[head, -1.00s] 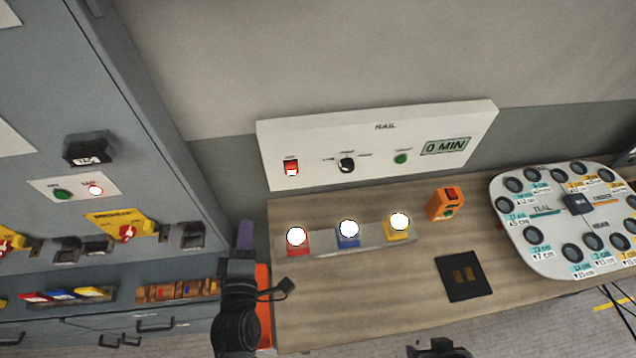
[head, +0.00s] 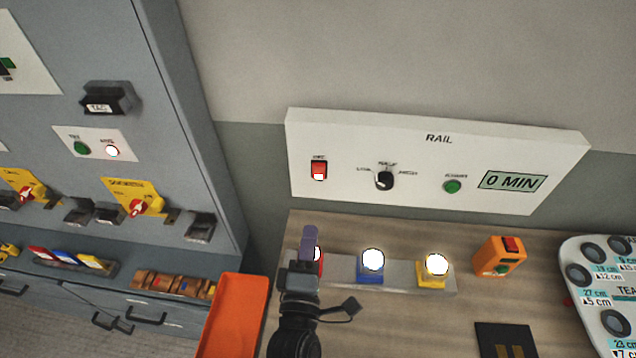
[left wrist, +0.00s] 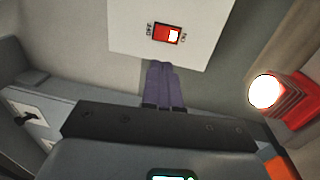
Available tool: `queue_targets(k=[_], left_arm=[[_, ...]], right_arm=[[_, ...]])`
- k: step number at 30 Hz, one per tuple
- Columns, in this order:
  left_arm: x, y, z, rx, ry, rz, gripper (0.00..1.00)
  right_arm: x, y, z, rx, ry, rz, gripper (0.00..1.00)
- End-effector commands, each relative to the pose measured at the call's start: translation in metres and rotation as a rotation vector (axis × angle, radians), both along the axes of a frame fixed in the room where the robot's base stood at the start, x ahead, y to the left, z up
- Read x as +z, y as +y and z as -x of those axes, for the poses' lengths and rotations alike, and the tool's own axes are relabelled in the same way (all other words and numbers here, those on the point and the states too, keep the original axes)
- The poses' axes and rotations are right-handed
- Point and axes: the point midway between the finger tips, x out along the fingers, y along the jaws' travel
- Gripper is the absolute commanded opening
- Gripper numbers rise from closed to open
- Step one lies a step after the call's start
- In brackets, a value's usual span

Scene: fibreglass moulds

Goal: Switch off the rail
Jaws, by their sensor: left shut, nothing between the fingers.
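The white RAIL panel (head: 437,155) is on the wall above the bench. Its red rocker switch (head: 319,170) is at the left end, with a bright lower part. In the left wrist view the switch (left wrist: 168,34) lies just beyond the fingertips, its right part lit. My left gripper (head: 308,238) is shut and empty, below the switch and apart from it. Its purple fingers (left wrist: 162,85) are together and point toward the panel. It partly hides the red-based lamp button (head: 318,258). My right gripper does not show now.
The RAIL panel also has a black knob (head: 384,181), a green button (head: 452,186) and a "0 MIN" display (head: 513,182). Blue (head: 371,268) and yellow (head: 434,270) lamp buttons stand on the bench. An orange box (head: 500,256) is at right, an orange tray (head: 236,315) at lower left.

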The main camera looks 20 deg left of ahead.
Motion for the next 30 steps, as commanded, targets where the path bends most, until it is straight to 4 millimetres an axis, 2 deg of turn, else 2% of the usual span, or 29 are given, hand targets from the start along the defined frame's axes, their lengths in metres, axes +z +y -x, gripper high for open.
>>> queue_targets(k=[8, 13, 30], left_arm=[[0.001, 0.0, -0.002, 0.0, 0.0, -0.001, 0.0], [0.003, 0.004, -0.014, 0.001, -0.002, -0.004, 0.0], [0.016, 0.029, -0.107, 0.0, -0.001, -0.004, 0.0]], right_arm=[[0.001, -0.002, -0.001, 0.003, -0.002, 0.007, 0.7], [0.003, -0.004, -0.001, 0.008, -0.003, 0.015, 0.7], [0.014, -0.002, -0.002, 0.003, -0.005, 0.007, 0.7]])
